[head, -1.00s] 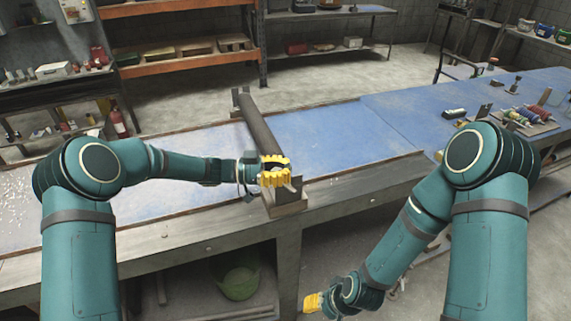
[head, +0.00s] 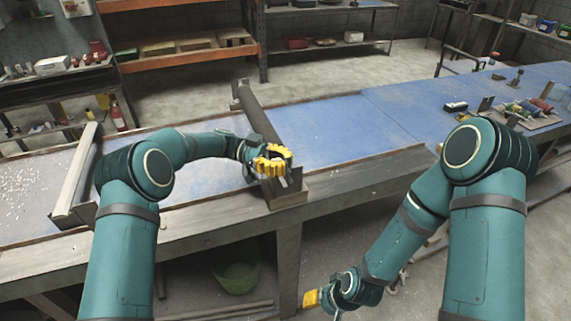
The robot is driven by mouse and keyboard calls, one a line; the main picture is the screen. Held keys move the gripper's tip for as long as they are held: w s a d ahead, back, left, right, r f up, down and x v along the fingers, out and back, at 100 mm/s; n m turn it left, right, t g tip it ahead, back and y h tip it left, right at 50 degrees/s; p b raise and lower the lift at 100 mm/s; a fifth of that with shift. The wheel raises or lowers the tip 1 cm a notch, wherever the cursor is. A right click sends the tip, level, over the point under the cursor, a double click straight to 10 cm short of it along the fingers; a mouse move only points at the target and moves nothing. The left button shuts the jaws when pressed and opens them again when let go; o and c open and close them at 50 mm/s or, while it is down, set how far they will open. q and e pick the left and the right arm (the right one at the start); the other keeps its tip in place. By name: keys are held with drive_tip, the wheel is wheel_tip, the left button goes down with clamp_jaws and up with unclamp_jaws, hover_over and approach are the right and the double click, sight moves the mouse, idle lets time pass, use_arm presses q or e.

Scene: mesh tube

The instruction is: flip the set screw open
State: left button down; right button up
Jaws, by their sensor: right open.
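A dark mesh tube (head: 262,122) lies across the blue workbench, from a bracket at the back to an end bracket (head: 287,197) at the bench's front edge. My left gripper (head: 273,160), with yellow fingers, is over the near end of the tube and hides part of it. Whether its fingers are open or touch anything is unclear. A small light metal piece shows just below the fingers; I cannot tell whether it is the set screw. My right gripper (head: 312,299) is open and low, in front of the bench and away from the tube.
A second, lighter roller (head: 78,178) lies on the bench at the left. The blue bench top (head: 340,130) is clear right of the tube. Tools and bottles stand on a board (head: 528,115) at the far right. A green bowl (head: 238,274) is under the bench.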

use_arm(q)
drive_tip(key=shift+w+a+r, duration=0.1)
drive_tip(key=shift+w+a, duration=0.05)
drive_tip(key=shift+a, duration=0.05)
drive_tip(key=c, duration=0.6)
unclamp_jaws()
drive_tip(key=shift+a, duration=0.2)
drive_tip(key=shift+c, duration=0.2)
drive_tip(key=shift+d, duration=0.2)
drive_tip(key=v, duration=1.2)
